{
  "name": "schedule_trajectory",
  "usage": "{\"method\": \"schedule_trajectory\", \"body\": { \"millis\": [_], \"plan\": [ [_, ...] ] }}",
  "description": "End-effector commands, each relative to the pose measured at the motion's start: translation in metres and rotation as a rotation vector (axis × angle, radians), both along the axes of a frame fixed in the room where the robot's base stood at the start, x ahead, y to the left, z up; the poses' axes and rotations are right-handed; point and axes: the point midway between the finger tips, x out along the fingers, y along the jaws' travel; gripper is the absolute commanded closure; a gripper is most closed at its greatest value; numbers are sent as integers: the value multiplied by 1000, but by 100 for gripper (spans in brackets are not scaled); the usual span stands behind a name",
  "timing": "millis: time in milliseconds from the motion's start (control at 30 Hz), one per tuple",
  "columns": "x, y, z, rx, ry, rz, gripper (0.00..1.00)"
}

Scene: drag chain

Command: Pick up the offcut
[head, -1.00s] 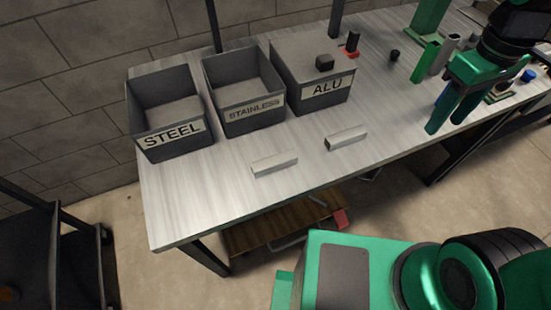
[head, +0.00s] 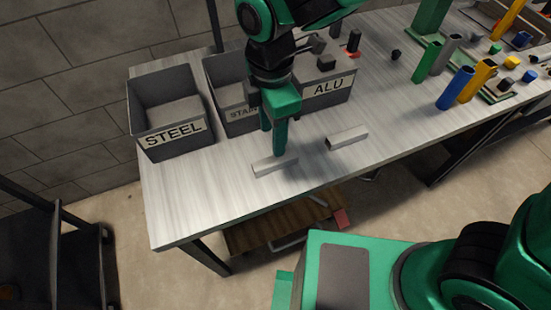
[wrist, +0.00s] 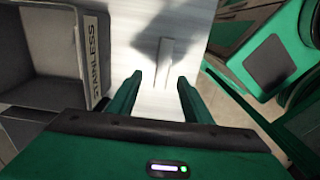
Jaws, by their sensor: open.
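Two pale metal offcuts lie on the table. The left offcut (head: 274,166) is in front of the STAINLESS bin, and the right offcut (head: 346,139) is in front of the ALU box. My gripper (head: 273,142) is open, pointing down, with its fingertips close to the left offcut in the head view. In the wrist view an offcut (wrist: 164,62) lies ahead of and roughly between the open fingertips (wrist: 160,78). Nothing is held. The exact height of the fingertips above the table cannot be told.
The STEEL bin (head: 168,110) is at the back left. The STAINLESS bin (head: 225,72) is partly hidden behind my arm. The ALU box (head: 330,88) has a dark block on top. Coloured tubes (head: 456,88) stand at the right. The table's front left is clear.

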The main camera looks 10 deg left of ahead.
Motion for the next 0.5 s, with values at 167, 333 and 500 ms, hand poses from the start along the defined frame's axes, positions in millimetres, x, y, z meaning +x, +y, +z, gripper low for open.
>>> {"method": "schedule_trajectory", "body": {
  "millis": [167,333,500],
  "plan": [
    [-1,-1,-26,-4,2,-1,55],
    [0,-1,-36,-1,0,-3,55],
    [-3,-4,-54,-4,2,-3,55]
  ]
}}
